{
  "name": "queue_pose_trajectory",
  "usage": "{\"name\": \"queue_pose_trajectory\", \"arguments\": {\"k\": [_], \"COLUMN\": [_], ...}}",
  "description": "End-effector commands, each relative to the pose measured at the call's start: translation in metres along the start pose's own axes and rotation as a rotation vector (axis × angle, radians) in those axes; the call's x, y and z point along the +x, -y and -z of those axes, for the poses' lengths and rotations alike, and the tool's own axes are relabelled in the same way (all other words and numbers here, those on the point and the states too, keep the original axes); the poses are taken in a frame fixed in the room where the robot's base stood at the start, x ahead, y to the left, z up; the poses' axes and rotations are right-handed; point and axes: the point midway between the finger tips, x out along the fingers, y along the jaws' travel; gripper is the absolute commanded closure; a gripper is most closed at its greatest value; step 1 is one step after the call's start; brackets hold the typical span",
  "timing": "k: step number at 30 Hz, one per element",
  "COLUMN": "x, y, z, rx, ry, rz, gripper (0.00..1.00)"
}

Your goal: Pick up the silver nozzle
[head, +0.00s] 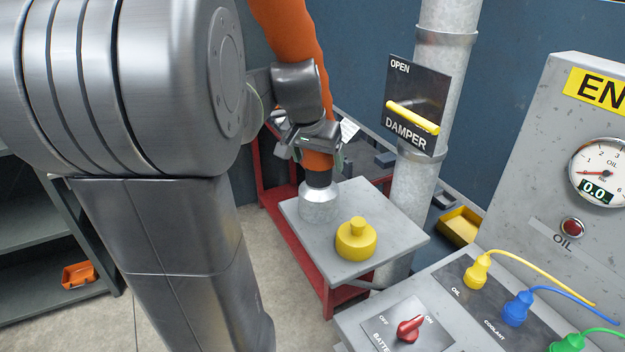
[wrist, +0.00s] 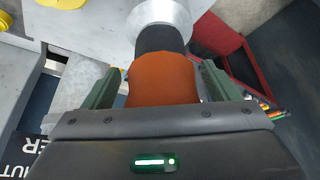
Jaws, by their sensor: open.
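The silver nozzle (head: 318,204) stands wide end down on a small grey table, below a black collar (head: 318,179) and an orange hose (head: 317,158). It also shows at the top of the wrist view (wrist: 166,12), partly cut off. My gripper (head: 314,145) is at the hose just above the collar, partly hidden by the hose and wrist in the head view. In the wrist view my gripper (wrist: 160,82) is open, with one green finger on each side of the orange hose. Small gaps seem to show beside the hose; contact is unclear.
A yellow knobbed piece (head: 356,243) sits on the grey tabletop (head: 395,237) close to the nozzle. A damper plate (head: 418,100) on a metal pipe stands behind right. A control panel with coloured plugs (head: 478,272) is at the right. A red frame (head: 275,205) is below.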

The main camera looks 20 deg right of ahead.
Motion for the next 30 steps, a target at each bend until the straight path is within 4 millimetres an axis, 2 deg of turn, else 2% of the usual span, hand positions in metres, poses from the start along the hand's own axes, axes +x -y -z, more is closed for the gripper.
{"name": "queue_pose_trajectory", "arguments": {"k": [12, 20, 23, 30], "x": [0.049, 0.053, 0.053, 0.052], "y": [0.001, 0.001, 0.001, 0.001], "z": [-0.001, -0.001, -0.001, 0.0], "rx": [0.001, 0.0, 0.0, 0.0], "ry": [0.002, 0.001, 0.001, 0.0], "rz": [0.0, 0.0, 0.0, 0.0], "gripper": [0.19, 0.19, 0.34, 0.82]}}
